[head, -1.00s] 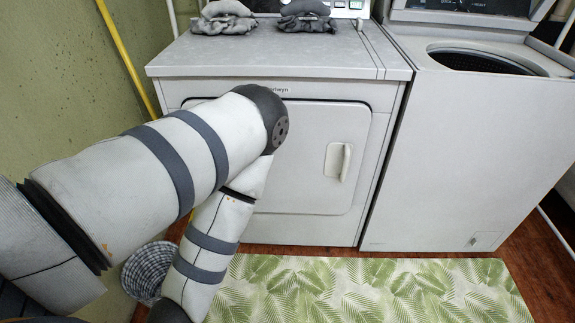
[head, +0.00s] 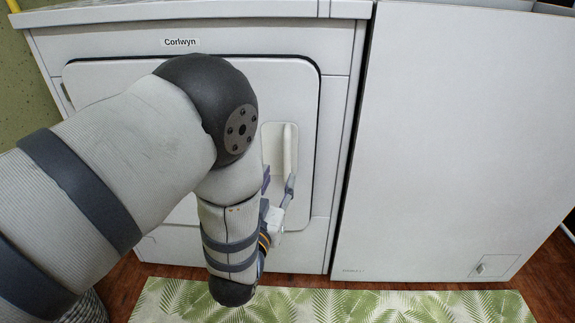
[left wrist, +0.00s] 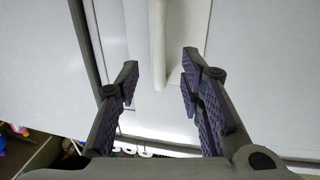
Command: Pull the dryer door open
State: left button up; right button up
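The white dryer door (head: 294,90) looks shut and flush in its frame under the "Corlwyn" label. Its upright pale handle (head: 288,148) stands in a recessed panel on the door's right side. My left gripper (head: 278,185) is at the lower part of this handle, its wrist partly hidden by my arm. In the left wrist view the gripper (left wrist: 158,80) is open, with purple-padded fingers apart. The handle (left wrist: 158,40) reaches down between the two fingertips, with gaps on both sides. My right gripper is not in view.
A green leaf-patterned mat (head: 400,305) lies on the floor in front. A green wall (head: 18,95) is at the left. Colourful items (left wrist: 15,130) show at the lower left of the left wrist view.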

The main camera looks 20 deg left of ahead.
aim_at(286, 162)
pick_arm(q)
jog(key=w, duration=0.2)
jog(key=w+b, duration=0.1)
jog(key=w, duration=0.2)
jog(key=w+b, duration=0.1)
jog(key=w, duration=0.1)
jog(key=shift+w+a+f, duration=0.25)
jog(key=shift+w+a, duration=0.05)
jog(key=shift+w+r, duration=0.15)
jog(key=shift+w, duration=0.4)
grip_shut()
